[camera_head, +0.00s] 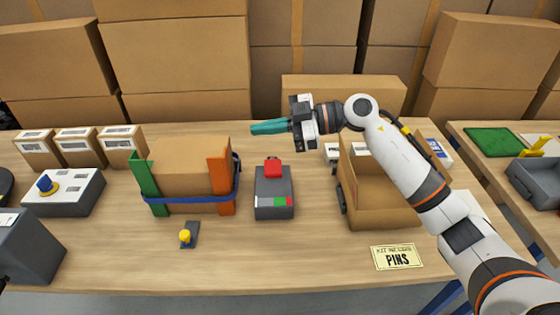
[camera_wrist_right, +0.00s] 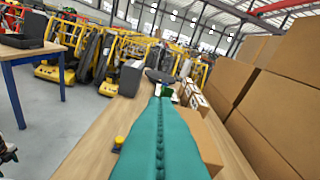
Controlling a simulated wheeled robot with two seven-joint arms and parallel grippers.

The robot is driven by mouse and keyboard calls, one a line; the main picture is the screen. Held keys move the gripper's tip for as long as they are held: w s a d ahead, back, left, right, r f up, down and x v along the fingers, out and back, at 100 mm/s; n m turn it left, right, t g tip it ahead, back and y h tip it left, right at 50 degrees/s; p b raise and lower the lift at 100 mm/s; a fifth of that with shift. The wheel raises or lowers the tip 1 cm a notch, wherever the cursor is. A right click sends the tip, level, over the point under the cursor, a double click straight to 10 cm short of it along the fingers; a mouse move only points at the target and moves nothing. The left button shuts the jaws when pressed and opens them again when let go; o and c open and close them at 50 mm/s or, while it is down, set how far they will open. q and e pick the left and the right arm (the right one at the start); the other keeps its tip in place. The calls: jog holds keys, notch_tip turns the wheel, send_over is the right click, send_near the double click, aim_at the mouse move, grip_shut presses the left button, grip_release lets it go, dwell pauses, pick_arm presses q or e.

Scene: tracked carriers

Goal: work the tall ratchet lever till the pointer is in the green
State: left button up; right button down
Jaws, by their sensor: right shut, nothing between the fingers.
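A grey box (camera_head: 274,205) stands mid-table with a red block-shaped top (camera_head: 273,167) and a white, green and red strip on its front. I cannot make out a pointer on the strip. From this angle I cannot tell whether the red part is the tall lever's grip. A yellow knob (camera_head: 185,237) on a small dark plate stands to its left; it also shows in the wrist view (camera_wrist_right: 118,142). My right gripper (camera_head: 252,128) is shut and empty, its teal fingers pointing left above the table behind the grey box. My left gripper is not in view.
A carton between green and orange brackets, bound by a blue strap (camera_head: 190,199), stands left of the grey box. An open carton (camera_head: 385,213) stands right, under my right arm. A joystick box (camera_head: 62,193) is far left. The front table edge is mostly clear.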

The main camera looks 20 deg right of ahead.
jog(key=d+f+m+g+h, duration=0.1)
jog(key=d+m+g+h, duration=0.1)
jog(key=d+h, duration=0.4)
jog(key=d+m, duration=0.1)
jog(key=d, duration=0.3)
jog(key=shift+d, duration=0.4)
jog(key=shift+w, duration=0.1)
jog(key=p, duration=0.2)
send_over(269, 171)
jog(key=d, duration=0.3)
jog(key=f, duration=0.6)
jog(key=shift+s+a+f, duration=0.2)
jog(key=shift+s+f, duration=0.2)
notch_tip(269, 171, down, 4)
jog(key=shift+r+p, duration=0.25)
jog(key=shift+p, duration=0.15)
jog(key=shift+f, duration=0.45)
